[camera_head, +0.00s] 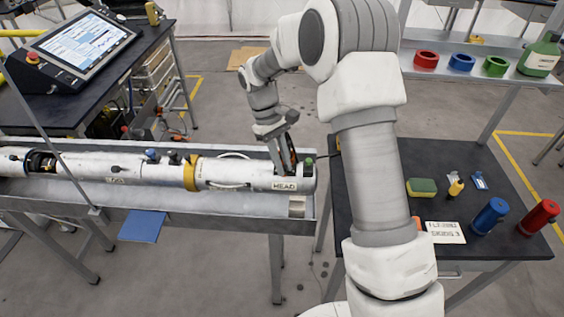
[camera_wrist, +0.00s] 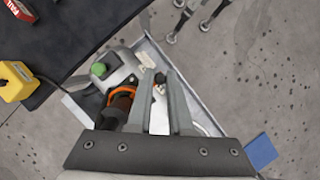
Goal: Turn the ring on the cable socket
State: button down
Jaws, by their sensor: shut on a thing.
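The long white cylinder (camera_head: 240,174) lies in a metal trough, its right end marked HEAD. My gripper (camera_head: 286,170) points down at that end. In the wrist view my gripper's fingers (camera_wrist: 164,80) are close together, with a small dark-topped part (camera_wrist: 160,77) between their tips. I cannot tell whether this part is the socket ring. An orange and black round fitting (camera_wrist: 122,98) sits left of the fingers, apart from the tips; the fingers and palm hide part of the area. A green knob (camera_wrist: 98,69) is on the cylinder's end.
The trough (camera_wrist: 166,58) has a raised metal edge. A dark worktable (camera_head: 380,160) to the right holds a sponge (camera_head: 421,187), a blue can (camera_head: 489,216) and a red can (camera_head: 538,217). A screen (camera_head: 82,43) stands at the upper left.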

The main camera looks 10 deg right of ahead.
jog(key=shift+d, duration=0.1)
jog(key=c, duration=0.8)
grip_release()
jog(key=shift+c, duration=0.2)
jog(key=shift+r, duration=0.1)
jog(key=v, duration=1.7)
jog(key=shift+w+r, duration=0.1)
jog(key=shift+r, duration=0.1)
